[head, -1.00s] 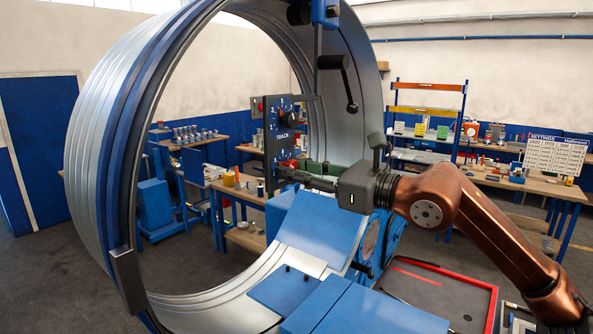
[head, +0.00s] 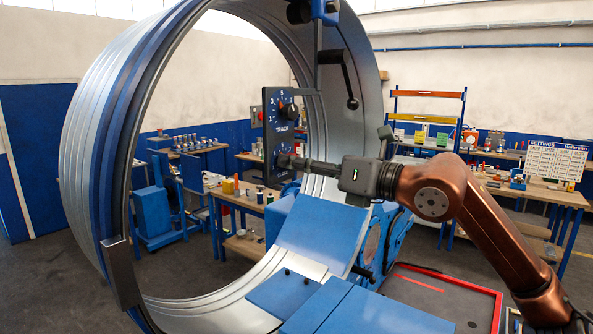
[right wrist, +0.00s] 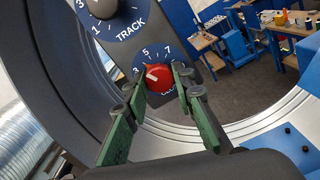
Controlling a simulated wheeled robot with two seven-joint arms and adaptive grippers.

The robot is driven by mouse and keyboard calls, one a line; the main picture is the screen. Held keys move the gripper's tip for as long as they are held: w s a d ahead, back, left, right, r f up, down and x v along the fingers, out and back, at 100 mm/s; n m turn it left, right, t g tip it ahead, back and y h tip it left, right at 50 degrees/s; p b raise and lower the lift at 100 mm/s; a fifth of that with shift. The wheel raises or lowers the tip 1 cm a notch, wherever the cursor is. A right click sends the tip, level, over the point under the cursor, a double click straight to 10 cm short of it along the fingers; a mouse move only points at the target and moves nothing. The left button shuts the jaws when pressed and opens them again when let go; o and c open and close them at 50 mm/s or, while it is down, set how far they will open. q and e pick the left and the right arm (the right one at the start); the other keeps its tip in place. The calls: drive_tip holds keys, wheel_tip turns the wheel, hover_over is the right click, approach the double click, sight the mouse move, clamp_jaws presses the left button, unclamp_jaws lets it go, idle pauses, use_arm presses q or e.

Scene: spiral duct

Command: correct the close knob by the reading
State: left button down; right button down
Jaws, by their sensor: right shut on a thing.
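The close knob (right wrist: 159,77) is a red round knob with a white mark, on a blue dial below the TRACK dial. In the right wrist view, 5 and 7 show above it; the lettering below it is mostly covered. My right gripper (right wrist: 158,81) has green-padded fingers, one on each side of the red knob, shut on it. In the head view my right gripper (head: 286,162) reaches the lower part of the dark control panel (head: 279,141) from the right and hides the knob. My left gripper is not in view.
The black TRACK knob (head: 289,112) sits just above on the same panel. A large ribbed metal duct ring (head: 110,130) surrounds the panel. A crank handle (head: 349,80) hangs above right. A SETTINGS board (head: 557,160) stands on the right bench, its figures too small to read.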

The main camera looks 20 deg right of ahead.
drive_tip(key=c, duration=1.6)
unclamp_jaws()
drive_tip(key=shift+v, duration=6.05)
drive_tip(key=shift+w, duration=0.1)
